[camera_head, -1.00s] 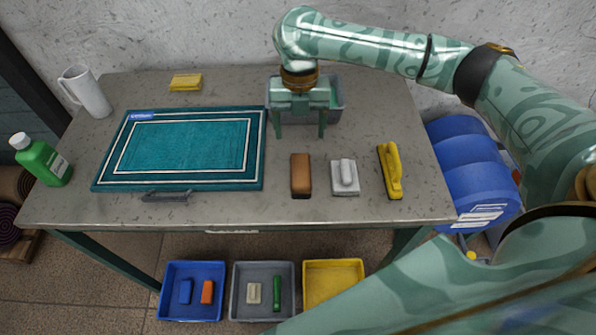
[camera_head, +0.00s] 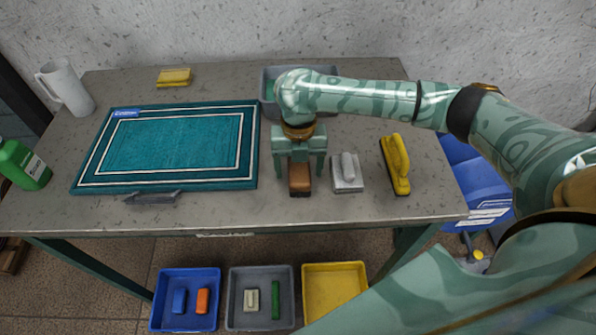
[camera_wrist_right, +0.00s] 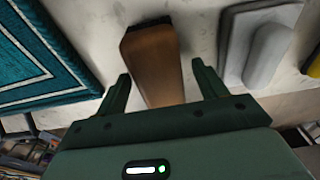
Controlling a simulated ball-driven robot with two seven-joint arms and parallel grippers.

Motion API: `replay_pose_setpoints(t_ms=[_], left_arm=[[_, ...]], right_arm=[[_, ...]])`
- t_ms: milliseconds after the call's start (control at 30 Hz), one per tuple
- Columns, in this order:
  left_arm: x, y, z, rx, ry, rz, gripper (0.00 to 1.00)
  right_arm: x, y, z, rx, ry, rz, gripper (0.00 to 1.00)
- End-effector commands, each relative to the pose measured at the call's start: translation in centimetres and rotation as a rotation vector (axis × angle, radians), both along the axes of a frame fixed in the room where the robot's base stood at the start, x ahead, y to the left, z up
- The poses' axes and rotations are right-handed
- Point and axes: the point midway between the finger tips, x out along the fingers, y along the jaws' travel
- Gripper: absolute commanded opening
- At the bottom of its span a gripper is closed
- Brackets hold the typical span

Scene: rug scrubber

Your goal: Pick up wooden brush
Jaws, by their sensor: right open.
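The wooden brush (camera_head: 299,181) is a brown block lying on the grey table, right of the teal rug. My right gripper (camera_head: 299,178) is above it in the head view, pointing down with its fingers on either side and hiding the brush's far part. In the right wrist view the brush (camera_wrist_right: 154,62) lies ahead of and between the two open fingertips (camera_wrist_right: 161,82), with dark bristles at its far end. The fingers look apart from it. My left gripper is not in view.
A grey-white brush (camera_head: 346,176) lies close right of the wooden one, then a yellow brush (camera_head: 396,165). The teal rug (camera_head: 166,148) lies left. A grey bin (camera_head: 271,93) stands behind my gripper. A dark squeegee-like tool (camera_head: 152,198) lies at the rug's front.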

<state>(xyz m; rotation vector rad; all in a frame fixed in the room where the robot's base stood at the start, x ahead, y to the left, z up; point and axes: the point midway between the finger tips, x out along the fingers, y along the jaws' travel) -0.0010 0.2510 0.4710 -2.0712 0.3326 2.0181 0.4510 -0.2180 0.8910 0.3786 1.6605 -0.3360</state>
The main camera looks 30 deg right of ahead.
Motion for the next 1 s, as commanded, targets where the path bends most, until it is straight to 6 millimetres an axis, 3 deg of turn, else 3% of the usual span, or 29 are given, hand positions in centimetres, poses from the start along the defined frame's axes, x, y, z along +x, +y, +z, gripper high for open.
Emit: replay_pose_setpoints(t_ms=[67,200,267,667,833,1000], left_arm=[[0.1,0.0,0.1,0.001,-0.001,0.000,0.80],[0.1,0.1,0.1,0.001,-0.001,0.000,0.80],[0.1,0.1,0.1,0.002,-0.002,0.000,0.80],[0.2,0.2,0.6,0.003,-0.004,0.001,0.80],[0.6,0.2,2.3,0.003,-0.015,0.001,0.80],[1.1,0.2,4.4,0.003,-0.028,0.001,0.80]], right_arm=[[0.0,0.0,0.2,0.000,-0.001,0.000,0.71],[0.0,0.0,0.2,0.000,-0.001,0.000,0.32],[0.0,0.0,0.2,0.000,-0.001,0.000,0.20],[0.1,0.0,1.1,0.000,-0.002,-0.001,0.20],[0.1,0.0,4.0,0.000,-0.005,-0.001,0.20],[-0.9,3.0,7.8,0.002,-0.006,0.004,0.20]])
